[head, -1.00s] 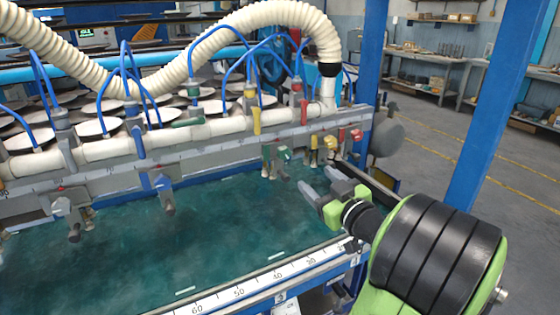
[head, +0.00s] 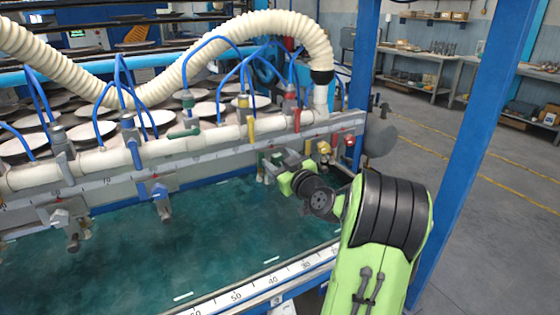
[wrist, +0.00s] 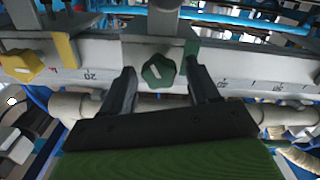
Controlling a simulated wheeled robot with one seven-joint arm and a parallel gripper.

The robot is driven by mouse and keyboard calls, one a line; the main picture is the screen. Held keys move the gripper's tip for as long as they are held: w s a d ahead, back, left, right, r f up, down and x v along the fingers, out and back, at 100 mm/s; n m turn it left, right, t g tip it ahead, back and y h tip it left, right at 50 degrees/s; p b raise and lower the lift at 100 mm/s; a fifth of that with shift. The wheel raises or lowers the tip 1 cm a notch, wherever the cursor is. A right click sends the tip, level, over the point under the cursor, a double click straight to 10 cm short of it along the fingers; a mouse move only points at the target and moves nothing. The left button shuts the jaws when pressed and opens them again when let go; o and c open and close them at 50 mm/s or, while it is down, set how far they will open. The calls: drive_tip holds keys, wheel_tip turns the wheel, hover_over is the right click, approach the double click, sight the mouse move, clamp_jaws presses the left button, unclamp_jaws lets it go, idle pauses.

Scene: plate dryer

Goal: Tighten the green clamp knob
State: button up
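The green clamp knob (wrist: 159,70) shows in the wrist view as a dark green lobed knob with a white mark, on a grey clamp block at the ruled rail. My gripper (wrist: 163,84) has its two dark fingers on either side of the knob, with visible gaps, so it is open around it. In the head view my gripper (head: 281,171) is at the rail's right part, and its fingers and wrist largely hide the green knob.
A yellow knob (wrist: 22,65) sits beside the green one in the wrist view. In the head view a red knob (head: 349,141) and a yellow knob (head: 323,148) lie to the right. Blue hoses (head: 240,70) run above the rail. The teal bed (head: 200,240) below is clear.

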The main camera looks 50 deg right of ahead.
drive_tip(key=c, duration=0.9)
